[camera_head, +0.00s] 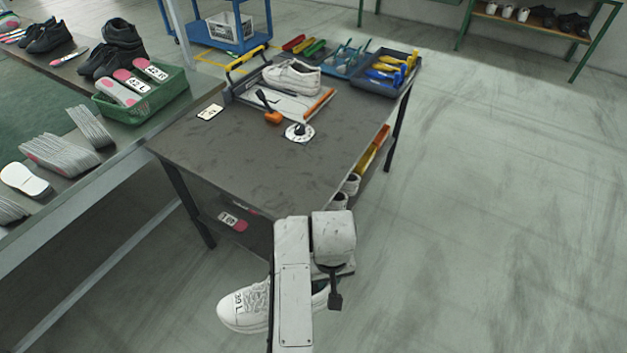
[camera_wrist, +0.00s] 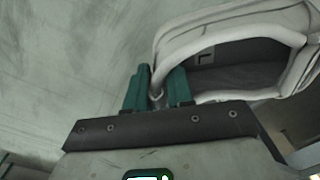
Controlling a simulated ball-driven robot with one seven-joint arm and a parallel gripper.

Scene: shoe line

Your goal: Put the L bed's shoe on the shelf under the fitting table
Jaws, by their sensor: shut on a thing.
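My gripper (camera_wrist: 160,92) is shut on the wall of a white lace-up shoe (camera_head: 243,308) at its opening. Dark lettering that looks like "39 L" is on the shoe's upper. In the head view the shoe hangs in front of the fitting table (camera_head: 215,150), toe to the left, and my arm hides its heel part and the fingers. In the wrist view the shoe's opening and dark inside (camera_wrist: 240,58) show close up. The shelf (camera_head: 258,235) under the table shows below the near edge. It bears a pink and white insole at left and white shoes (camera_head: 350,184) at right.
On the table stand a tray with another white shoe (camera_head: 292,77), an orange-based tool, a white dial and blue bins of tools. A bench (camera_head: 120,165) with a green crate and insoles stands left. Table legs flank the shelf. The floor at right is clear.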

